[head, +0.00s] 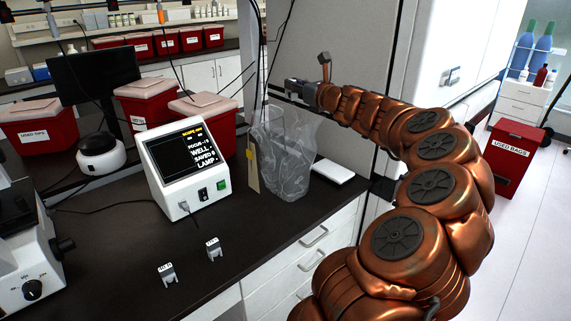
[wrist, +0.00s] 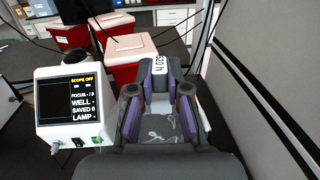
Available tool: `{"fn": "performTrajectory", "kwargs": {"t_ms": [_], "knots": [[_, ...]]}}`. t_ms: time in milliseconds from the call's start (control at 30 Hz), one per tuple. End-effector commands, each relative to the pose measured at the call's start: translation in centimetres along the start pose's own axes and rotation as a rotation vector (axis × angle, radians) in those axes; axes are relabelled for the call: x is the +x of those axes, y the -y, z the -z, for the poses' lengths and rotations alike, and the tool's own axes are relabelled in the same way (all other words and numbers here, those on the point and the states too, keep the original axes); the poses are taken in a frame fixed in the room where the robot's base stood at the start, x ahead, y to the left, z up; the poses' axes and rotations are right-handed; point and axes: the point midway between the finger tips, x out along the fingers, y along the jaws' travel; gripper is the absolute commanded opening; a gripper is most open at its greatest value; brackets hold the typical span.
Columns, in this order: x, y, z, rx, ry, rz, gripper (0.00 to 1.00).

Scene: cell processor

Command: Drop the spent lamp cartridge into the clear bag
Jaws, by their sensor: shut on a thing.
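The spent lamp cartridge (wrist: 157,68), a small grey block with a white label reading what looks like "520 h", is between the fingertips of my gripper (wrist: 158,88) in the wrist view. My gripper is shut on it. In the head view my gripper (head: 298,90) is above the top of the clear bag (head: 287,160), and the cartridge is hard to make out there. The bag stands open on the dark bench, beside the white control box. In the wrist view, part of the clear bag (wrist: 160,130) shows below, between the fingers.
The white control box (head: 182,168) reads "SCOPE OFF". Two small cartridge-like pieces (head: 167,273) (head: 213,248) stand on the bench (head: 120,240) in front. Red bins (head: 205,125) stand behind. A grey panel (wrist: 280,70) rises close on the right.

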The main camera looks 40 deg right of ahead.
Motion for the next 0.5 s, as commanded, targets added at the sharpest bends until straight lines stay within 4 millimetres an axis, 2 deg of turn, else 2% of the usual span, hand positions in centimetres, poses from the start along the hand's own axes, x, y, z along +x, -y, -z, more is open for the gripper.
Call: {"fn": "performTrajectory", "kwargs": {"t_ms": [33,133,500], "knots": [[-0.03,0.05,0.95,0.0,0.0,0.001,0.0],[-0.06,0.1,1.46,-0.001,0.0,0.002,0.0],[-0.1,0.15,1.56,0.0,0.0,0.003,0.0]]}}
